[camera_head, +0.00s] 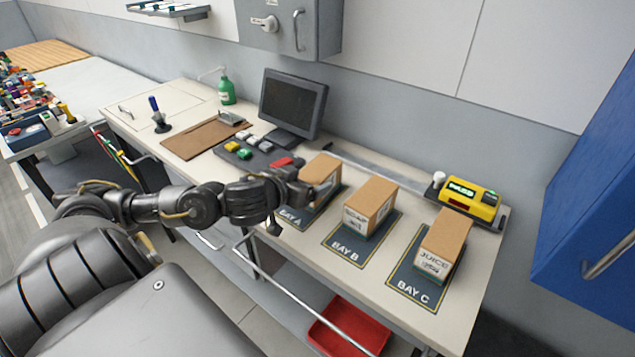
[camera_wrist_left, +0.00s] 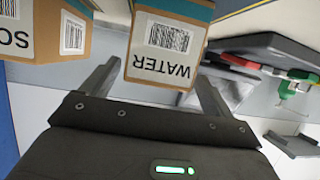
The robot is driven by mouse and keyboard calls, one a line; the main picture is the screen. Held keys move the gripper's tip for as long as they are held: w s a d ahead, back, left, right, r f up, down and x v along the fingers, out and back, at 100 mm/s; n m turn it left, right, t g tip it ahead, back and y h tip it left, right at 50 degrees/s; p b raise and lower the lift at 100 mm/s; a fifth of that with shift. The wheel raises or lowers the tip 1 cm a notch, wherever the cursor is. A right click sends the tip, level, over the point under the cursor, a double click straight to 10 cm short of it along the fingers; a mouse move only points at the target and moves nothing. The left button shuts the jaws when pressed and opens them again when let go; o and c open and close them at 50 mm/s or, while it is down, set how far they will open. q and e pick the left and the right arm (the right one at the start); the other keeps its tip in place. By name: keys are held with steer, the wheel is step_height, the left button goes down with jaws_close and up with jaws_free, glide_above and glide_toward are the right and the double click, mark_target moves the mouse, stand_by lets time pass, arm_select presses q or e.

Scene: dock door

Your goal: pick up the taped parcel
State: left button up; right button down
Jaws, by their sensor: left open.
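Three cardboard parcels stand in a row on the bench; I cannot tell which one is meant by taped. The WATER parcel (camera_head: 323,168) stands on the BAY A mat, partly hidden by my left gripper (camera_head: 292,190). The SOAP parcel (camera_head: 371,200) is on BAY B and the JUICE parcel (camera_head: 443,245) on BAY C. In the left wrist view the WATER parcel (camera_wrist_left: 168,45) appears upside down between the two open fingers of my left gripper (camera_wrist_left: 157,75). Contact is not visible. The SOAP parcel (camera_wrist_left: 60,35) shows beside it. My right gripper is not in view.
A yellow device (camera_head: 468,198) stands at the bench's right end, and a monitor (camera_head: 292,100) behind the parcels. A button panel (camera_head: 245,150) is left of BAY A. A rail (camera_head: 300,290) runs along the front, above a red bin (camera_head: 348,328). A blue cabinet (camera_head: 590,190) is at right.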

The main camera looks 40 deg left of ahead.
mark_target(315, 177)
arm_select(q)
steer(key=x, duration=0.4)
steer(key=shift+d, duration=0.1)
steer(key=c, duration=1.3)
steer(key=shift+r, duration=0.1)
